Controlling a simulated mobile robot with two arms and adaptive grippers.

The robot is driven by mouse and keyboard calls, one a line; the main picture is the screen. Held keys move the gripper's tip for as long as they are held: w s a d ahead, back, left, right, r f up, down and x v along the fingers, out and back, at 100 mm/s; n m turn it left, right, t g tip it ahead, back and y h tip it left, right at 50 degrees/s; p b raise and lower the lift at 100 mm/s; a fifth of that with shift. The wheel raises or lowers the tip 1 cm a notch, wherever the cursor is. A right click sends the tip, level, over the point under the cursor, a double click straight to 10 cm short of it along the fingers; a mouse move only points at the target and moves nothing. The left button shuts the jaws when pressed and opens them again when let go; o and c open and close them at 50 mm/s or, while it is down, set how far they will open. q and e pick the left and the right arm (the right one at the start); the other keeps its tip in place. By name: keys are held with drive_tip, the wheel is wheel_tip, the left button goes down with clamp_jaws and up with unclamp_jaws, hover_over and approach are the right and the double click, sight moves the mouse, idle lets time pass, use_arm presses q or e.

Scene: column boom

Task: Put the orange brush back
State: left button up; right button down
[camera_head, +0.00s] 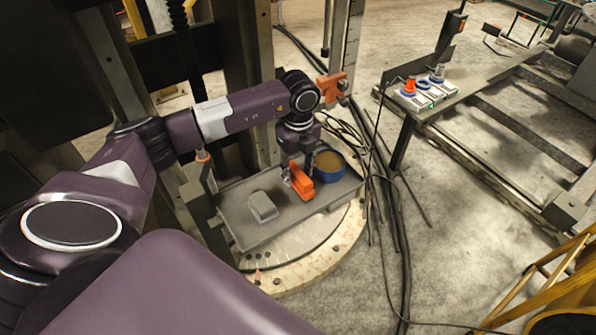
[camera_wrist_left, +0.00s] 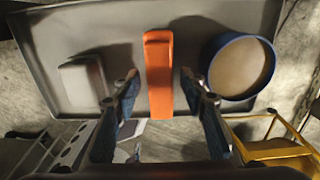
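The orange brush (camera_head: 300,181) lies on a grey tray (camera_head: 236,213), between a grey block and a blue-rimmed round container. My left gripper (camera_head: 299,165) points down at it from above. In the left wrist view the orange brush (camera_wrist_left: 158,70) runs lengthwise between the two fingers of my left gripper (camera_wrist_left: 160,76). The fingers are open, with a gap on each side of the brush. I cannot tell exactly how high the fingertips are above the tray. My right gripper is not in view.
The grey block (camera_head: 262,206) sits left of the brush; the blue-rimmed container (camera_head: 328,164) stands close on its right. An orange clamp (camera_head: 331,87) is on the upright post behind. A bench with controls (camera_head: 424,92) is farther right.

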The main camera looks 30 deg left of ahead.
sight(299, 173)
use_arm(q)
drive_tip(key=shift+r, duration=0.2)
drive_tip(key=shift+w+r, duration=0.1)
drive_tip(key=shift+r, duration=0.2)
wheel_tip(299, 173, up, 11)
drive_tip(key=b, duration=0.1)
drive_tip(key=shift+r, duration=0.2)
drive_tip(key=shift+d, duration=0.15)
